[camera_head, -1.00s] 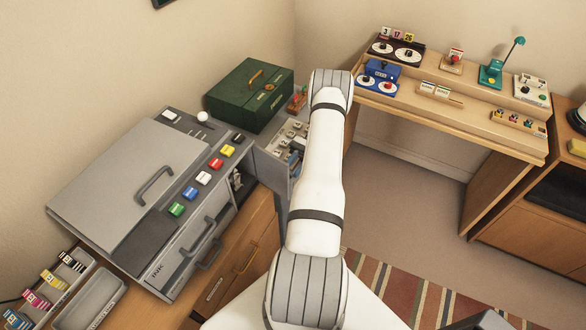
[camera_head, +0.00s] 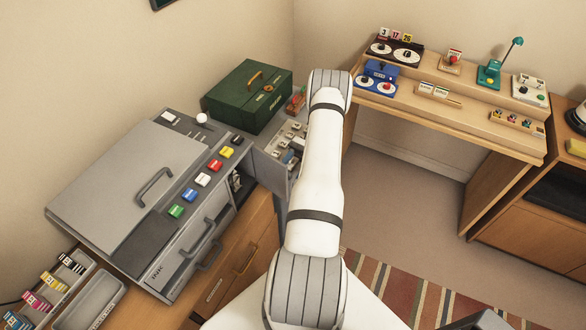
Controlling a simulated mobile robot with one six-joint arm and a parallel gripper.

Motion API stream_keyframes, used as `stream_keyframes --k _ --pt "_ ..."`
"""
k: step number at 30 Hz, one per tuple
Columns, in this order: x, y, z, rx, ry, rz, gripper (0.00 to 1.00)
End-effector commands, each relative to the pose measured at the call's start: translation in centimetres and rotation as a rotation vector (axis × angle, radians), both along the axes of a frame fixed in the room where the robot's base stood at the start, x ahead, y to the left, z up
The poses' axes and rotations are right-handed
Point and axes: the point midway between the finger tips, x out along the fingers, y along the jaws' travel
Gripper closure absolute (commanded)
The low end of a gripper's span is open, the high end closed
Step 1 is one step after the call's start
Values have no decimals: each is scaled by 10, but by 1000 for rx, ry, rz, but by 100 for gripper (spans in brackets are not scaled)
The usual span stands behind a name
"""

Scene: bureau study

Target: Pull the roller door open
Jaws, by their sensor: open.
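The grey office machine (camera_head: 123,190) stands on the wooden desk at left. At its right end a grey door panel (camera_head: 268,172) stands swung out from the body. It looks like the roller door; I read no label on it. Beside it, a dark opening (camera_head: 237,181) shows some inner parts. The front has an INK panel (camera_head: 165,273) and grey bar handles (camera_head: 196,243), and the lid has another handle (camera_head: 155,186). My white arm crosses the middle of the view, close to the panel's right edge. My gripper is hidden, so its contact with the door cannot be seen.
A green box (camera_head: 249,95) and small parts on a grey surface (camera_head: 284,141) lie behind the door. Colored buttons (camera_head: 203,179) line the machine. Trays (camera_head: 92,301) sit at lower left. A wooden desk (camera_head: 460,102) stands at right, with open floor (camera_head: 405,200) before it.

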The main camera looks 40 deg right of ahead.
Motion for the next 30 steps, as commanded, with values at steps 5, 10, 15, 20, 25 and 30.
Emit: stream_keyframes --k 5,10,15,20,25,30 --pt "0 0 21 0 0 0 50" --pt "-1 0 47 0 0 0 50" --pt "-2 0 74 0 0 0 50" --pt "-3 0 92 0 0 0 50" --pt "-3 0 97 0 0 0 50" --pt "-3 0 96 0 0 -1 50"
